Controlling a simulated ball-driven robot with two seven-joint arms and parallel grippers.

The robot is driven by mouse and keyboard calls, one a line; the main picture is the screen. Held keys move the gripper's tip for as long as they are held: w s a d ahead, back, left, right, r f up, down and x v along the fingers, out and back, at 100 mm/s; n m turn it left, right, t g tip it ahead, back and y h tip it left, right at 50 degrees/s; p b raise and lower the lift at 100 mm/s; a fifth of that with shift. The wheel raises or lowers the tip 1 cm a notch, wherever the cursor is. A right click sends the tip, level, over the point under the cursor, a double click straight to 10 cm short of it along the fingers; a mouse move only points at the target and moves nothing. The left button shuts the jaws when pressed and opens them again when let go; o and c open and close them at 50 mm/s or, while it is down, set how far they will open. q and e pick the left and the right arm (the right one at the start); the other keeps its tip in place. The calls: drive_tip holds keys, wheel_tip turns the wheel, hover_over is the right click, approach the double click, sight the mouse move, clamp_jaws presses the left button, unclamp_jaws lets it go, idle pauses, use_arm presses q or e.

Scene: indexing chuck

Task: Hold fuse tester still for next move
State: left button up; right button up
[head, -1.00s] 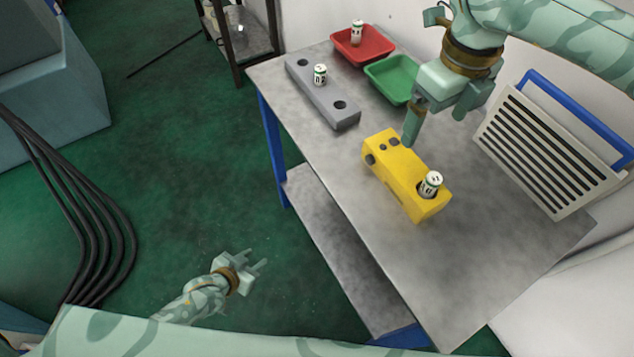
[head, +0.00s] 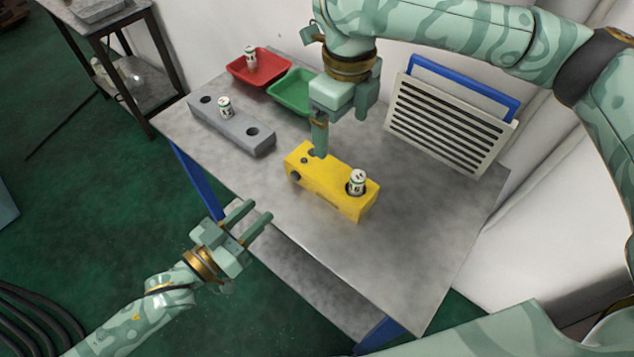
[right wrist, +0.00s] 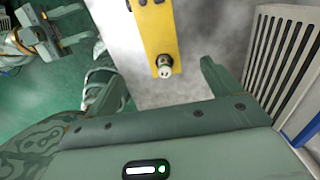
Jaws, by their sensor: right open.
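The tester (right wrist: 160,30) and fuse (right wrist: 164,70) also show in the right wrist view. My left gripper (head: 260,209) is open and empty, left of the tester by the table's edge.
A grey block (head: 232,127) with holes holds another fuse (head: 226,107). A red tray (head: 268,72) with a fuse (head: 250,57) and a green tray (head: 287,98) stand behind. A slatted panel (head: 450,125) stands at the back right. The front table (head: 400,245) is clear.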

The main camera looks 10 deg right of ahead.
sight(338, 176)
wheel_tip(338, 176, down, 16)
drive_tip(key=shift+r, duration=0.2)
drive_tip(key=shift+c, duration=0.3)
drive_tip(key=c, duration=1.2)
drive_tip(key=shift+o, duration=0.2)
use_arm(q)
clamp_jaws()
idle(1.3)
